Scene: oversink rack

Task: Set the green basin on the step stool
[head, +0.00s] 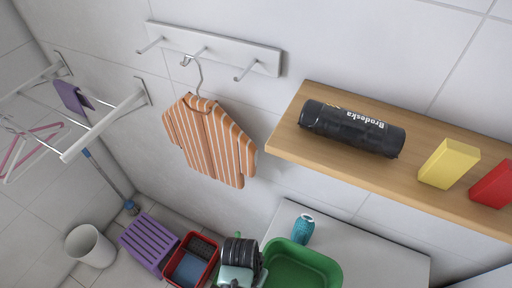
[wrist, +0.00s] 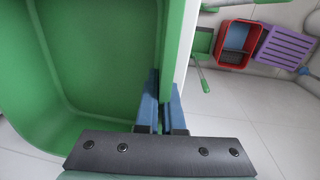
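The green basin (head: 300,268) is at the bottom of the head view, in front of or over a white surface; I cannot tell whether it rests on it. It fills the left of the wrist view (wrist: 95,50). My gripper (head: 245,268) is at the basin's left side. In the wrist view its blue fingers (wrist: 161,112) sit on either side of the basin's wall and look shut on it. The purple slatted step stool (head: 150,243) stands on the floor at lower left, apart from the basin; it also shows in the wrist view (wrist: 287,46). Its visible top is empty.
A red bin (head: 192,262) stands right beside the stool, a white bucket (head: 90,246) to its left. A teal bottle (head: 303,229) stands behind the basin on the white top (head: 375,255). A wooden shelf (head: 290,150) and hanging striped shirt (head: 208,140) are above.

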